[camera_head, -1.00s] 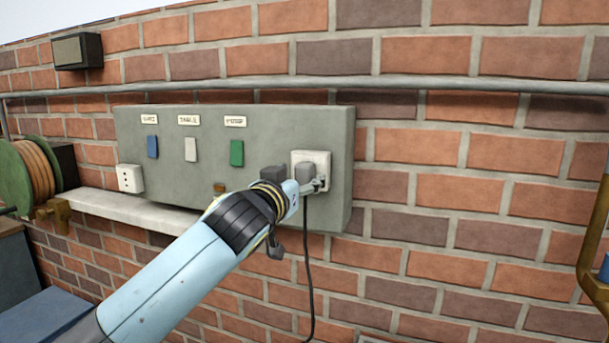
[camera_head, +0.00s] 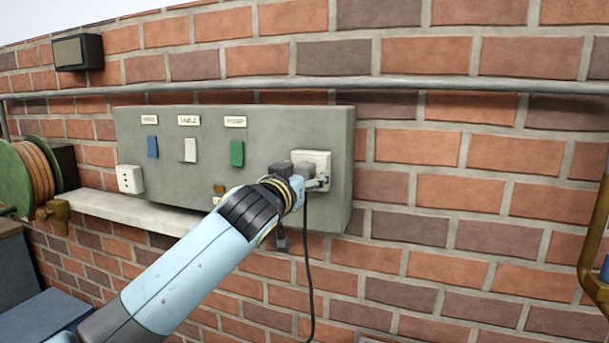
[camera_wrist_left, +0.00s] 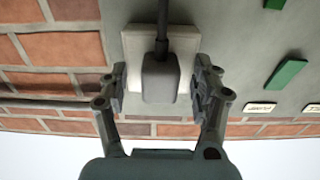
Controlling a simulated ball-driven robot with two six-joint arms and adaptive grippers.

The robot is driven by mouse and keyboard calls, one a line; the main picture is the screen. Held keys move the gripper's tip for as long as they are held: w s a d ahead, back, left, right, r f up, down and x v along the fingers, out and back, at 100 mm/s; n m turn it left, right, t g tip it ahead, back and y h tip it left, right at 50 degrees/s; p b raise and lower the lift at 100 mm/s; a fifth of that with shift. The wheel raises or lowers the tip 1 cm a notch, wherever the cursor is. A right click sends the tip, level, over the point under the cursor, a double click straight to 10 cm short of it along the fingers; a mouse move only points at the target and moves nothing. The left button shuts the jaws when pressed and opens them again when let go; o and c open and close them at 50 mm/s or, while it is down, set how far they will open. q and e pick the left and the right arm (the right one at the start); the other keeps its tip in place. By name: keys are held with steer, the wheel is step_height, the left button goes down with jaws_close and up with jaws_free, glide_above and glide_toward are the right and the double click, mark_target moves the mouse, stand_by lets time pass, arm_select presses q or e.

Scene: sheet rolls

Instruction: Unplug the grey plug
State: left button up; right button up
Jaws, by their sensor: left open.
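The grey plug (camera_wrist_left: 160,80) sits in a white socket (camera_wrist_left: 186,35) on the right end of a grey wall panel (camera_head: 200,175). Its black cord (camera_head: 307,265) hangs down the wall. In the head view the plug (camera_head: 303,170) is partly hidden by my gripper. My left gripper (camera_head: 317,181) is in front of the socket, and its jaws are open. In the left wrist view my left gripper (camera_wrist_left: 160,92) has one finger on each side of the plug, with a visible gap at the left finger. The right finger is very near the plug; contact cannot be told.
The panel carries blue (camera_head: 152,147), white (camera_head: 190,150) and green (camera_head: 237,153) switches. A second white socket (camera_head: 130,178) at its left is empty. A pale ledge (camera_head: 120,209) runs below. A cable reel (camera_head: 28,177) stands far left, and a pipe (camera_head: 450,83) crosses above.

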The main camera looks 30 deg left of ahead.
stand_by(0.7)
arm_select(q)
jaws_close()
steer(key=shift+s+f, duration=0.1)
steer(key=shift+v, duration=2.9)
